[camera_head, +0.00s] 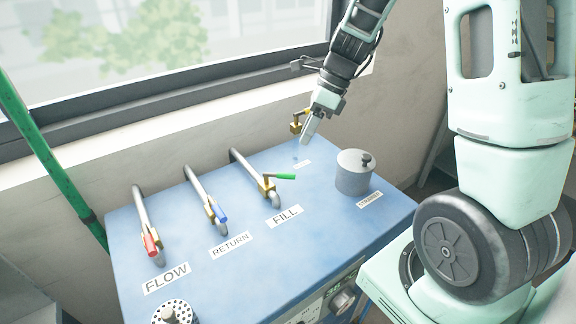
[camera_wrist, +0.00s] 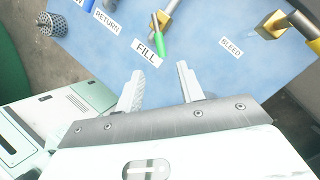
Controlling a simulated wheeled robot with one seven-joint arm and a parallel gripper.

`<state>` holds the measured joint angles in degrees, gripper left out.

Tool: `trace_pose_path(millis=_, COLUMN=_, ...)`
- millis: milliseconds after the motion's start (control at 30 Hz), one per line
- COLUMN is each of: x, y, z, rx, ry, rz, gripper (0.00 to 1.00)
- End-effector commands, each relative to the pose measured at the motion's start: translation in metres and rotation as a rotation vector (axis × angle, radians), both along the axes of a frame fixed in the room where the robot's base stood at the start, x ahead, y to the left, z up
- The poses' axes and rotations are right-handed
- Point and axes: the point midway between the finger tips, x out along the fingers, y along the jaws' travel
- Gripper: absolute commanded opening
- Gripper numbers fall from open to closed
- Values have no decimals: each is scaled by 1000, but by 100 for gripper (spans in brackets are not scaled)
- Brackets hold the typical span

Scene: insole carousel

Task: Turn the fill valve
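The fill valve has a green lever (camera_head: 284,177) on a brass body on a grey pipe, behind the FILL label (camera_head: 285,216) on the blue cabinet top (camera_head: 240,258). The lever points to the right in the head view. In the wrist view the green lever (camera_wrist: 159,45) is beyond my fingertips, beside the FILL label (camera_wrist: 146,52). My gripper (camera_head: 307,139) is above the back right of the cabinet, near the brass bleed valve (camera_head: 297,122) and apart from the fill lever. In the wrist view my gripper (camera_wrist: 160,75) has its two fingers spread with nothing between them.
The red flow lever (camera_head: 150,244) and blue return lever (camera_head: 220,214) stand left of the fill valve. A grey lidded strainer pot (camera_head: 354,172) is to the right. A perforated metal cup (camera_head: 174,312) is at the front left. A window sill runs behind.

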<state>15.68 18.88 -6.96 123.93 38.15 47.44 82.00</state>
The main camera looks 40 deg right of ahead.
Motion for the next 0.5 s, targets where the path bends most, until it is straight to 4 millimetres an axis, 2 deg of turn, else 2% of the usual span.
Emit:
trace_pose_path(millis=300, x=7, y=27, z=-61, rx=2, ry=4, rz=1, gripper=38)
trace_pose_path(millis=500, x=10, y=39, z=-88, rx=1, ry=2, rz=0, gripper=38)
